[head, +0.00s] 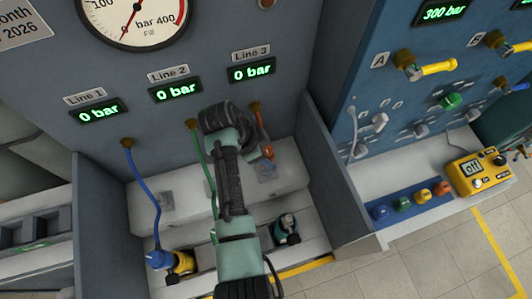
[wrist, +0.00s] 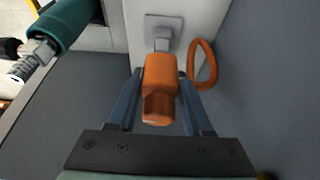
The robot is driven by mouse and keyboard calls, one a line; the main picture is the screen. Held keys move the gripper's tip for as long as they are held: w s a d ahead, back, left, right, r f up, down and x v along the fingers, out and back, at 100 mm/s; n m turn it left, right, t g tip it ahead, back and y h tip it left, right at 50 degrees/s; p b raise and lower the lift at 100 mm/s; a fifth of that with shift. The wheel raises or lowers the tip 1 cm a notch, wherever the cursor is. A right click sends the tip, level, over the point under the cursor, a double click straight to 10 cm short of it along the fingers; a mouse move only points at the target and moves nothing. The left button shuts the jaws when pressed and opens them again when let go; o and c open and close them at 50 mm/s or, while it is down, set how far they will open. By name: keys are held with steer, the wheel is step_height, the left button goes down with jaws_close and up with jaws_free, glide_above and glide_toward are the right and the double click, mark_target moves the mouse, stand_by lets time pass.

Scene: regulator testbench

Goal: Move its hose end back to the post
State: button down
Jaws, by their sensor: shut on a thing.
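The orange hose end (wrist: 160,82) fills the middle of the wrist view, between the two fingers of my gripper (wrist: 161,92), which is shut on it. Its far tip meets the metal post (wrist: 162,43) on a square plate; I cannot tell how fully it is seated. The orange hose (wrist: 204,62) loops to the right of it. In the head view the orange hose (head: 257,117) hangs from the Line 3 outlet, and the hose end (head: 267,152) is partly hidden by my arm. My fingers are mostly hidden there.
A teal cylinder (wrist: 72,22) with a metal valve lies at upper left in the wrist view. A blue hose (head: 158,205) runs to a yellow cylinder (head: 181,264); a green hose (head: 198,155) passes behind my arm. Grey side walls (head: 335,180) bound the bay. All lines read 0 bar.

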steer(key=shift+f+b, duration=1.55)
steer(key=shift+f, duration=0.3)
stand_by(0.7)
steer(key=shift+c, duration=1.2)
jaws_free()
steer(key=v, duration=1.3)
steer(key=shift+b, duration=0.4)
